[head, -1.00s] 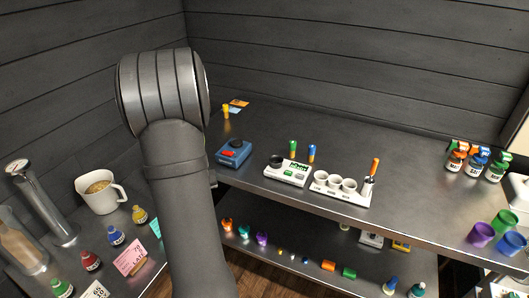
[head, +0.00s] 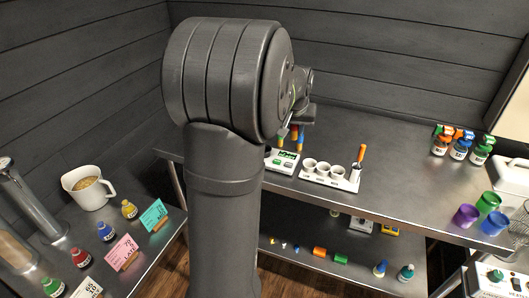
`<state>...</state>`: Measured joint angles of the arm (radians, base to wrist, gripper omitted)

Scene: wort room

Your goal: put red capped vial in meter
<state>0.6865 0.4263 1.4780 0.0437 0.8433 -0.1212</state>
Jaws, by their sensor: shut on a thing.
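My gripper (head: 287,130) is over the back bench, just above and behind the white meter (head: 283,162) with its green display. My arm hides most of the gripper and the meter's left part. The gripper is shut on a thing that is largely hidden. A small orange-red piece (head: 294,132) shows at the fingers and looks like the red cap of the vial, but its glass cannot be made out. A blue capped vial (head: 301,139) stands close to the right of it, behind the meter.
A white rack (head: 330,178) with round cups and an orange-handled tool (head: 361,156) stands right of the meter. Several capped bottles (head: 460,147) and coloured cups (head: 487,203) are farther right. The bench between is clear. A lower shelf (head: 300,265) holds small items.

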